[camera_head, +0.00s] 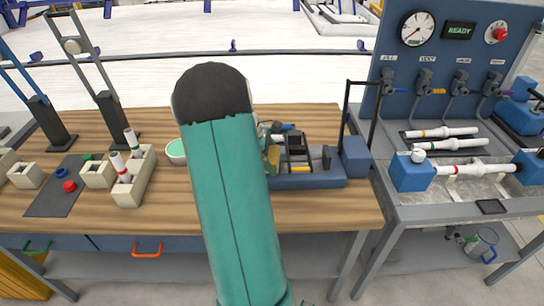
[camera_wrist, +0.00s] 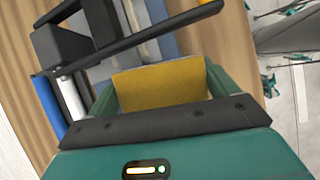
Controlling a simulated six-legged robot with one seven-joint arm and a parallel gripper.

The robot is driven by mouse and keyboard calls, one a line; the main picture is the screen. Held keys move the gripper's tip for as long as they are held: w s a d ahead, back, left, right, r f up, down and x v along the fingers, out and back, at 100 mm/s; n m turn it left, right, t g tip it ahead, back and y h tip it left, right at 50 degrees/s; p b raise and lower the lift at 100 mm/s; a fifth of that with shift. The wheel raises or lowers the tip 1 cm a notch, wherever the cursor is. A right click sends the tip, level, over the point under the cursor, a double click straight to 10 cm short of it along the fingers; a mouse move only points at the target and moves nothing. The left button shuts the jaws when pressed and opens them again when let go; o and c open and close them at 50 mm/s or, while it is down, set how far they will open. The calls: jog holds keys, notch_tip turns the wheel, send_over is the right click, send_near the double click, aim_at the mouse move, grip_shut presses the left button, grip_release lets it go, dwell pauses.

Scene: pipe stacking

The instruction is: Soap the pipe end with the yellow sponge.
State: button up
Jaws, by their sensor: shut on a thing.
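My gripper (camera_wrist: 160,95) is shut on the yellow sponge (camera_wrist: 160,87), which fills the space between its fingers in the wrist view. The sponge also shows as a small yellow patch (camera_head: 273,158) just right of my arm in the head view. It is close to a dark clamp fixture (camera_head: 297,150) on the wooden bench. A white cylinder (camera_wrist: 71,98) beside a blue one lies left of my gripper in the wrist view; I cannot tell if it is the pipe. Contact between sponge and any pipe end is not visible. My arm hides part of the bench.
A bowl with pale green contents (camera_head: 177,152) stands left of my arm. Two white pipes stand in a beige block (camera_head: 134,180). A dark upright post (camera_head: 348,115) rises at the bench's right. The test stand (camera_head: 440,205) holds a pipe (camera_head: 480,169) between blue blocks.

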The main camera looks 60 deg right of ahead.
jog(key=shift+w+d+f, duration=0.2)
jog(key=shift+d+f, duration=0.15)
jog(key=shift+d, duration=0.2)
jog(key=shift+s+a, duration=0.4)
jog(key=shift+a, duration=0.4)
jog(key=shift+w+d+r, duration=0.1)
jog(key=shift+d+r, duration=0.05)
jog(key=shift+r, duration=3.55)
